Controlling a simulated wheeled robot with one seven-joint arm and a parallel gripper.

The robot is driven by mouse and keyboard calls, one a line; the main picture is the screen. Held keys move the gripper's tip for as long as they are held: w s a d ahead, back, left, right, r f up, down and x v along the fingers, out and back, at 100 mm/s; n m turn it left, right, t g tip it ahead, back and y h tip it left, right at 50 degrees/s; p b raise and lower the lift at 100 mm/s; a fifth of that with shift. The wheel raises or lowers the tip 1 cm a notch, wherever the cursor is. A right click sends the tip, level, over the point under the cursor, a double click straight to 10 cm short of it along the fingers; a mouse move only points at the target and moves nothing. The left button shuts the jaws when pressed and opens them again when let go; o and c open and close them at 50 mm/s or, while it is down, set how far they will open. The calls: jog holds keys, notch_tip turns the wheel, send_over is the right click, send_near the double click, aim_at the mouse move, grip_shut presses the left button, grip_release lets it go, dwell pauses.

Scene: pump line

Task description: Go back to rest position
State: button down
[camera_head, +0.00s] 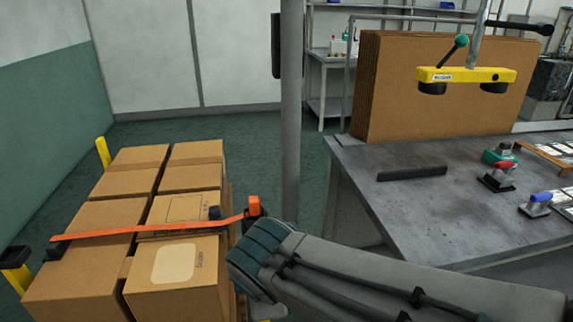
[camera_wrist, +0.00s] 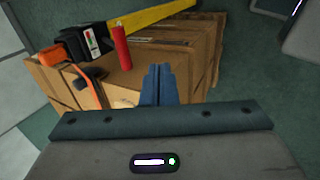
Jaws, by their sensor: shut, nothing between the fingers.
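My gripper (camera_wrist: 159,72) shows in the wrist view with its two blue-grey fingers together and nothing between them. It points toward the stack of cardboard boxes (camera_wrist: 185,55). I cannot tell how far it is from the boxes. In the head view my grey arm reaches from the lower right toward the boxes (camera_head: 110,215), and the fingers themselves are hidden there.
An orange strap (camera_head: 150,230) crosses the boxes. In the wrist view a red cylinder (camera_wrist: 121,48) and a yellow bar (camera_wrist: 160,16) are close to the fingers. A grey post (camera_head: 291,110) stands behind my arm. A metal table (camera_head: 400,205) with small tools is at right.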

jog(key=d+r+m+g+p, duration=0.1)
jog(key=d+r+m+p, duration=0.7)
jog(key=d+m+p, duration=0.1)
jog(key=s+d+r+m+g+h+p, duration=0.1)
jog(key=d+r+m+p, duration=0.7)
jog(key=d+m+p, duration=0.2)
jog(key=shift+s+d+m+g, duration=0.3)
jog(key=shift+d+m+g, duration=0.1)
jog(key=shift+d+m, duration=0.4)
jog(key=shift+r, duration=0.1)
jog(key=w+a+f+n+g, duration=0.2)
jog(key=w+a+n, duration=0.5)
jog(key=a+n, duration=0.3)
jog(key=w+a+f+n+g, duration=0.3)
jog(key=w+a+n, duration=0.5)
jog(key=a, duration=0.6)
jog(key=n, duration=0.2)
jog(key=shift+w+n+h, duration=0.3)
jog(key=shift+n+h, duration=0.1)
jog(key=shift+f, duration=0.15)
jog(key=s+f, duration=0.1)
jog(key=f, duration=0.8)
jog(key=s+f, duration=0.1)
jog(key=f, duration=0.3)
jog(key=shift+s+d+f, duration=0.3)
jog(key=shift+s+d, duration=0.05)
